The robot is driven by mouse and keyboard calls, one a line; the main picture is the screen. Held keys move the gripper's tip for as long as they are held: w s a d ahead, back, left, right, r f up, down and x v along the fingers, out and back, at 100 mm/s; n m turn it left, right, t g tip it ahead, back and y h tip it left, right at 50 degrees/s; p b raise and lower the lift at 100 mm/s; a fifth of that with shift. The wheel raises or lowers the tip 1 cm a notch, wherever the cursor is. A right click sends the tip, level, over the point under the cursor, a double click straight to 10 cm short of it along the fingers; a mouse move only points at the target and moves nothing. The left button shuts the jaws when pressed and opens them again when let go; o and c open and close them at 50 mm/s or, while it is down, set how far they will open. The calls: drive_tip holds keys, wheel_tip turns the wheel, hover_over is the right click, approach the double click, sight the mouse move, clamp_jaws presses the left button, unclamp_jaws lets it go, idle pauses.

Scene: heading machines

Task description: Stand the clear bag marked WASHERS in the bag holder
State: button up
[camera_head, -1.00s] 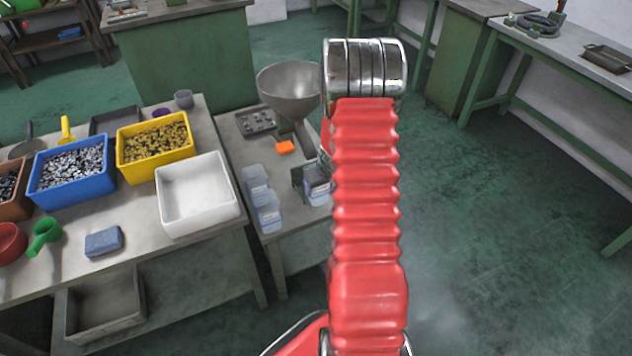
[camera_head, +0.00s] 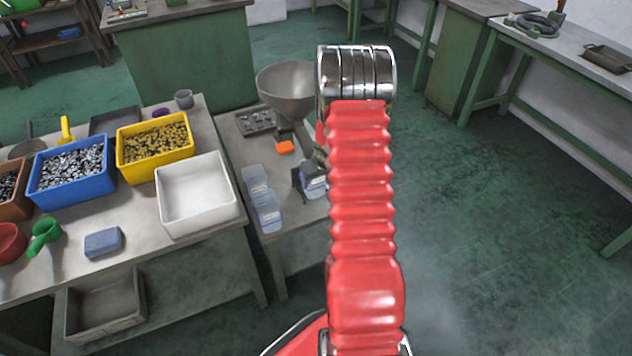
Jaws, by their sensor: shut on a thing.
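A clear bluish bag (camera_head: 314,182) is at the dark bag holder (camera_head: 298,182) on the small grey bench, just left of my red arm. It looks roughly upright, but I cannot tell whether it rests inside the holder. Its marking is too small to read. My gripper (camera_head: 318,164) is mostly hidden behind my arm; only a small dark part shows at the bag's top, shut on the bag. Two more clear bags with pale labels, a rear one (camera_head: 256,182) and a front one (camera_head: 268,213), are left of the holder.
A metal funnel (camera_head: 287,88) rises behind the holder. An empty white bin (camera_head: 197,205) stands on the left table. The floor at right is clear.

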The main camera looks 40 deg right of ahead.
drive_tip(key=shift+w+d, duration=0.1)
drive_tip(key=shift+w, duration=0.2)
drive_tip(key=shift+f, duration=0.75)
drive_tip(key=o, duration=1.1)
drive_tip(key=shift+c, duration=0.2)
drive_tip(key=shift+s, duration=0.1)
drive_tip(key=v, duration=1.2)
drive_tip(key=shift+r, duration=0.1)
